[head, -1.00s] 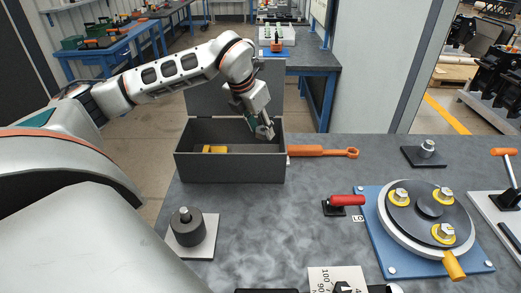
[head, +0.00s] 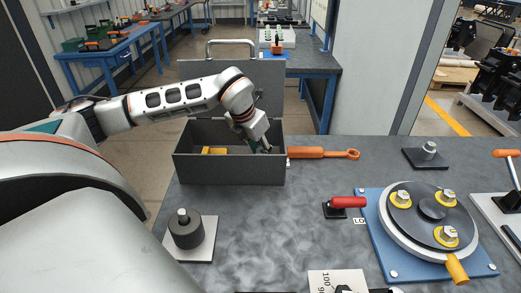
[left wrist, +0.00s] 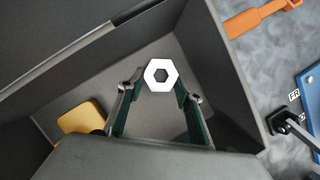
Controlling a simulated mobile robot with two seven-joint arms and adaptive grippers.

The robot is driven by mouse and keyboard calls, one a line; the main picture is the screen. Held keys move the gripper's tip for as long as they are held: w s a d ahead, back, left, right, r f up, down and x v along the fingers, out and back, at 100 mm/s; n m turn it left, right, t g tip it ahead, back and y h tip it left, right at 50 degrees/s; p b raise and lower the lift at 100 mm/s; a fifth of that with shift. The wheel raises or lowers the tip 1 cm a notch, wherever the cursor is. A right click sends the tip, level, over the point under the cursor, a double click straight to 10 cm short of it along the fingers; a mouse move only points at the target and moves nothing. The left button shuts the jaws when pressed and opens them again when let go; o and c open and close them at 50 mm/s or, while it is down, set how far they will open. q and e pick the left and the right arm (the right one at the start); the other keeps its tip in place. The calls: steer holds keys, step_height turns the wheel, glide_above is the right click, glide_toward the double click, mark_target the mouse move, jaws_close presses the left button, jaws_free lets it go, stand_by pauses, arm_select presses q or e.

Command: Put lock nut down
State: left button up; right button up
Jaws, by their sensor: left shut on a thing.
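The lock nut (left wrist: 162,75) is a pale hexagonal nut with a dark hexagonal hole, seen in the left wrist view. My left gripper (left wrist: 160,84) is shut on it, one finger on each side. The gripper and nut are inside the open dark grey box (head: 228,170), above its floor or near it; I cannot tell if the nut touches the floor. In the head view my left gripper (head: 262,147) reaches down into the right part of the box, and the nut is hidden there. My right gripper is not in view.
A yellow block (head: 214,150) lies in the left part of the box. An orange wrench (head: 325,153) lies just right of it. A dark cylinder (head: 186,230) on a pale plate and a blue-based fixture (head: 375,225) stand nearer. The middle of the table is clear.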

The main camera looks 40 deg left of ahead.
arm_select(q)
steer(key=o, duration=1.1)
steer(key=p+v, duration=0.1)
steer(key=v, duration=1.1)
